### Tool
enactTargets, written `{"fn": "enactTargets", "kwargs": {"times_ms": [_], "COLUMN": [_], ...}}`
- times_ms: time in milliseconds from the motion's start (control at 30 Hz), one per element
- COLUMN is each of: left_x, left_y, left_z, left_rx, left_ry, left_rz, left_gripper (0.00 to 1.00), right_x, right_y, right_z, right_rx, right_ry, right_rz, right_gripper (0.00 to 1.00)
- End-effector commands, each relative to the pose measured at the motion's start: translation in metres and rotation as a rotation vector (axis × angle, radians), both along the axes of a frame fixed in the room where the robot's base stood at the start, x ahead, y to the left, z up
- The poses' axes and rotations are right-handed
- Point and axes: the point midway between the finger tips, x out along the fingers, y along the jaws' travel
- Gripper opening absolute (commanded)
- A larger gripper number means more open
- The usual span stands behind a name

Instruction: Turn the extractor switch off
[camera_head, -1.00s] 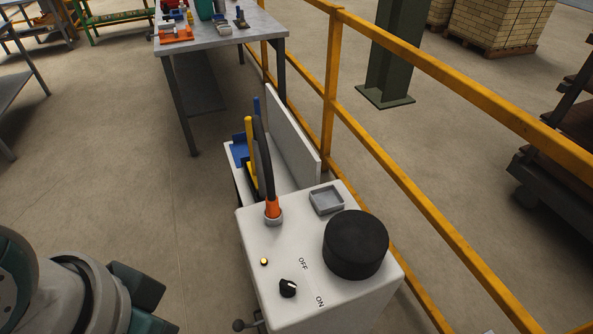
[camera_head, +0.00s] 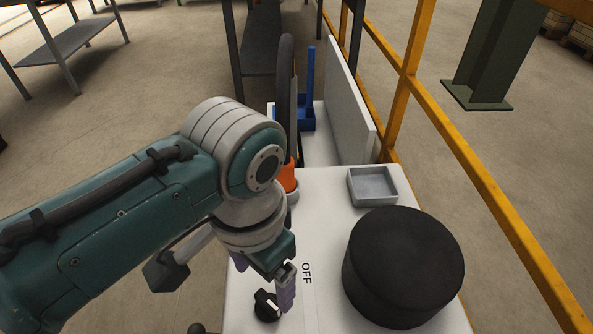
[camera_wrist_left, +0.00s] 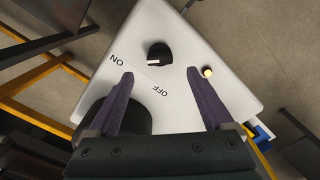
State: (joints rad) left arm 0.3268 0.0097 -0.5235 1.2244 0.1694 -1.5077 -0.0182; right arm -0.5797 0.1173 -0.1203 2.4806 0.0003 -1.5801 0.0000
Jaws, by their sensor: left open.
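The extractor switch is a black knob with a white pointer mark (camera_head: 267,305) on top of the white cabinet (camera_head: 325,190); it also shows in the left wrist view (camera_wrist_left: 159,55). In the left wrist view its white mark points toward the ON label (camera_wrist_left: 118,60), away from the OFF label (camera_wrist_left: 161,90). A yellow lamp (camera_wrist_left: 207,72) beside it looks lit; my arm hides it in the head view. My left gripper (camera_head: 263,282) is open and empty above the cabinet top, its purple fingers (camera_wrist_left: 160,76) either side of the knob's line, apart from it. My right gripper is out of view.
A large black cylinder (camera_head: 403,265) and a small grey tray (camera_head: 372,187) are on the cabinet top. A black hose with an orange collar (camera_head: 288,178) rises behind my arm. A yellow railing (camera_head: 470,165) runs along the right.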

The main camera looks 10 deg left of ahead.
Motion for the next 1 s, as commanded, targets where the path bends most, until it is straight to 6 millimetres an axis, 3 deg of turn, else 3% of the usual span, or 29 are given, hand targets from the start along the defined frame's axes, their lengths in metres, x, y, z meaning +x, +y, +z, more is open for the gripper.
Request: {"fn": "enactTargets", "kwargs": {"times_ms": [100,300,700,1000], "left_x": [-0.001,0.000,0.000,0.000], "left_y": [0.000,0.000,0.000,0.000], "left_z": [-0.030,-0.059,-0.067,-0.067], "left_rx": [0.001,0.000,-0.001,0.000], "left_ry": [0.002,-0.001,-0.002,-0.001], "left_rz": [0.000,-0.001,-0.001,0.000], "left_gripper": [0.85,0.85,0.85,0.54], "right_x": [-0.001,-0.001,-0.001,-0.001], "right_y": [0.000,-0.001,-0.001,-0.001], "right_z": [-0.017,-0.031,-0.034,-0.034], "right_rx": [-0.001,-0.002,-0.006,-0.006], "right_ry": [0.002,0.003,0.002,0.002], "right_rz": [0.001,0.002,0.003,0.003], "right_gripper": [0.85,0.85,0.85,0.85]}}
